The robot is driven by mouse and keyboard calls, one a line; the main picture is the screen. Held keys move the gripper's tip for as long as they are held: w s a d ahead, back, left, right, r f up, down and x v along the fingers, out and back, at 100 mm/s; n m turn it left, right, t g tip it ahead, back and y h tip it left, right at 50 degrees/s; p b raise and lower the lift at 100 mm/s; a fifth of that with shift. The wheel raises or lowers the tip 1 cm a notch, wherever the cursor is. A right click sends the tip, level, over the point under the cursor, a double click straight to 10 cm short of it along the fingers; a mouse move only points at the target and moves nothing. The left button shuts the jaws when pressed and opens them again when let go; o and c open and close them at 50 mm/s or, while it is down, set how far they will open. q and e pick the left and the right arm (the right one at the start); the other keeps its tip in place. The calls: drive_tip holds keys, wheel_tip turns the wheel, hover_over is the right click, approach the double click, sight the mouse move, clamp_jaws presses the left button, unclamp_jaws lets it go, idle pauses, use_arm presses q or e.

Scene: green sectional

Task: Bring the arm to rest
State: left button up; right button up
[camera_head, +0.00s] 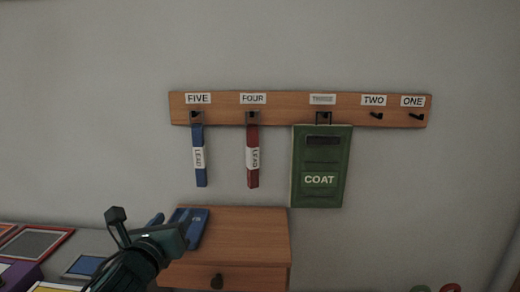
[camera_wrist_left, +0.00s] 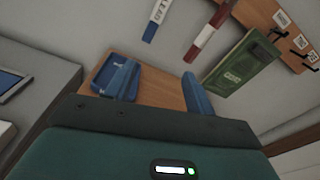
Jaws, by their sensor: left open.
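My left gripper (camera_head: 170,224) is at the lower left of the head view, in front of the wooden cabinet's left side. Its two blue fingers stand apart in the left wrist view (camera_wrist_left: 160,82), with nothing seen between them. A wooden hook rail (camera_head: 285,109) on the wall has hooks labelled FIVE, FOUR, TWO and ONE; the middle label is hard to read. A blue lead (camera_head: 200,171) hangs at FIVE, a red lead (camera_head: 252,176) at FOUR, and a green COAT item (camera_head: 320,160) at the middle hook. My right gripper is not in view.
The wooden cabinet (camera_head: 245,233) has a dark knob and stands below the leads. A blue tray-like item (camera_head: 198,232) lies on its top, partly hidden by my gripper. A red-framed item (camera_head: 38,243) and other flat things lie at the lower left. Hooks TWO and ONE are bare.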

use_arm(q)
drive_tip(key=s+d+f+n+g+h+p, duration=0.1)
drive_tip(key=s+d+f+n+g+p, duration=0.1)
drive_tip(key=s+f+n, duration=0.4)
drive_tip(key=s+d+f+n+g+h+p, duration=0.1)
drive_tip(key=s+f+n+g, duration=0.1)
drive_tip(key=f+n, duration=0.7)
drive_tip(key=s+f+n+g+p, duration=0.2)
drive_tip(key=s+f+n, duration=0.9)
drive_tip(key=s+n, duration=0.4)
drive_tip(key=shift+s+d+n+g+p, duration=0.3)
drive_tip(key=shift+s+d+n+p, duration=0.1)
drive_tip(key=shift+n, duration=0.1)
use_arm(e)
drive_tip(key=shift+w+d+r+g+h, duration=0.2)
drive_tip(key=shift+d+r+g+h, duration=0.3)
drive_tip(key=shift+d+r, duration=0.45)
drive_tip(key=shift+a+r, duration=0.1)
use_arm(q)
drive_tip(key=shift+w+d, duration=0.1)
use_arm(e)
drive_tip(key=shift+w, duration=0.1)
